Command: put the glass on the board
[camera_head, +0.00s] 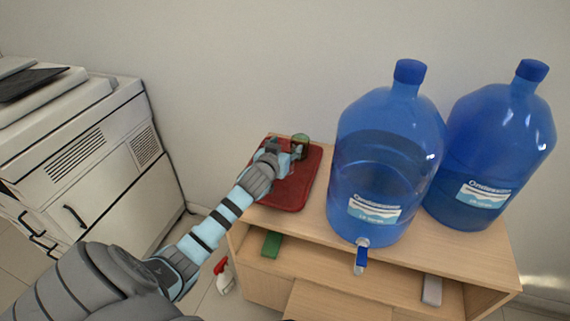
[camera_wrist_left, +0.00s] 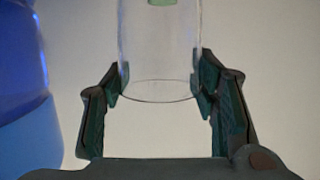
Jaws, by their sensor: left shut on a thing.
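The glass (camera_head: 301,144) is a small clear cup near the back right edge of the red board (camera_head: 291,194), which lies on the left part of the wooden counter. My left gripper (camera_head: 291,152) is shut on the glass. In the left wrist view the clear glass (camera_wrist_left: 160,45) sits between both fingertips of the left gripper (camera_wrist_left: 158,85), and a small green patch shows at the top. I cannot tell whether the glass touches the board or is held above it. My right gripper is not in view.
Two large blue water bottles (camera_head: 385,165) (camera_head: 492,150) stand right of the board; the nearer has a tap (camera_head: 361,257). The shelf below holds a green block (camera_head: 271,244) and a grey one (camera_head: 432,290). A printer (camera_head: 75,140) stands left, a spray bottle (camera_head: 223,276) on the floor.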

